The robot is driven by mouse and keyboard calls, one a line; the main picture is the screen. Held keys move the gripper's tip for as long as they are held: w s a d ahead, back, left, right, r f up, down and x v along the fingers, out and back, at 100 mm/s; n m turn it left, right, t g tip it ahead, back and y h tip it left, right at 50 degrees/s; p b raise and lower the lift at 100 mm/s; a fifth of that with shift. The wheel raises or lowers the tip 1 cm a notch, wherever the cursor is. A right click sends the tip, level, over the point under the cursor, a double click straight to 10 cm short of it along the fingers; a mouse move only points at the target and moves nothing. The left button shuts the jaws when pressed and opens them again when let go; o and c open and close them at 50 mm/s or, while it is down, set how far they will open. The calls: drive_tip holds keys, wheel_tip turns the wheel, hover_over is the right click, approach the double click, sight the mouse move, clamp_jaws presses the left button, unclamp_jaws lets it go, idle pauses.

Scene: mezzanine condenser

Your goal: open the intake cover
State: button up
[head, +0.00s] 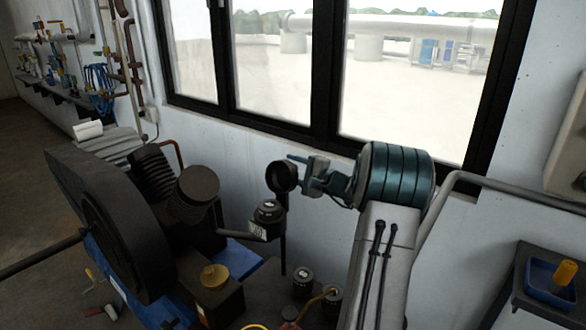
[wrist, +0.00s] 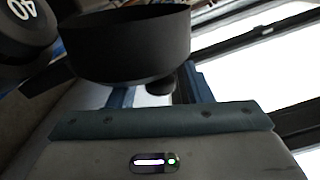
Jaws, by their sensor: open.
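A black round cup-shaped part (head: 282,177), which looks like the intake cover, stands on edge above a black cylinder (head: 268,211), its hollow side facing the head camera. It also fills the upper middle of the wrist view (wrist: 125,45). A small dark knob (wrist: 160,87) shows at its lower edge, between my blue fingers. My gripper (head: 297,170) is open just right of and behind the cover. In the wrist view my fingers (wrist: 155,92) are apart, their tips partly hidden by the cover. I cannot tell whether they touch the knob.
A black machine with a large wheel (head: 115,220) stands on the left. A yellow-topped black block (head: 215,278) and small black caps (head: 303,280) sit in front. The wall and window (head: 270,65) are close behind. A blue tray (head: 552,280) stands at the right.

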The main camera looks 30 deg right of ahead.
drive_tip(key=shift+w, duration=0.15)
clamp_jaws()
drive_tip(key=shift+a+f+b, duration=0.1)
drive_tip(key=shift+f+b, duration=0.05)
drive_tip(key=shift+b, duration=0.65)
drive_tip(key=shift+a+n+b, duration=0.2)
drive_tip(key=shift+n+b, duration=0.4)
drive_tip(key=shift+b, duration=0.5)
drive_tip(key=n+b, duration=0.1)
drive_tip(key=b, duration=0.1)
drive_tip(key=shift+s+a+r+b, duration=0.25)
drive_tip(key=shift+a+r+b, duration=0.05)
drive_tip(key=shift+b, duration=0.05)
drive_tip(key=shift+a+r+b, duration=0.15)
drive_tip(key=shift+r+b, duration=0.1)
drive_tip(key=shift+b, duration=0.1)
